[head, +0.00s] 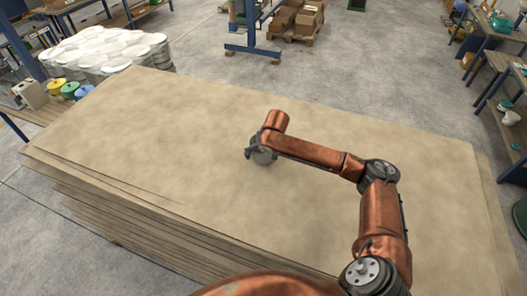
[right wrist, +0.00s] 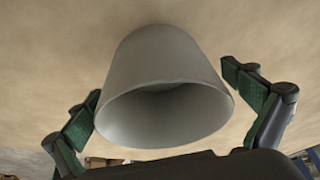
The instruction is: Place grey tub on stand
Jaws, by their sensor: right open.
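The grey tub (right wrist: 165,75) fills the middle of the right wrist view, with its wide open mouth facing the lower part of the picture and its narrower end away. My right gripper (right wrist: 163,95) is open, with one green-padded finger on each side of the tub. I cannot tell whether either pad touches it. In the head view my right gripper (head: 252,153) is over the middle of the board stack, with a small grey round shape at it that looks like the tub. I cannot make out a stand. My left gripper is not in view.
The large stack of tan boards (head: 150,125) has a bare top around my right arm. White round-topped goods (head: 105,48) stand behind its left end. Coloured rolls (head: 70,90) sit on a bench at the left. Shelves and benches (head: 490,30) line the far right.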

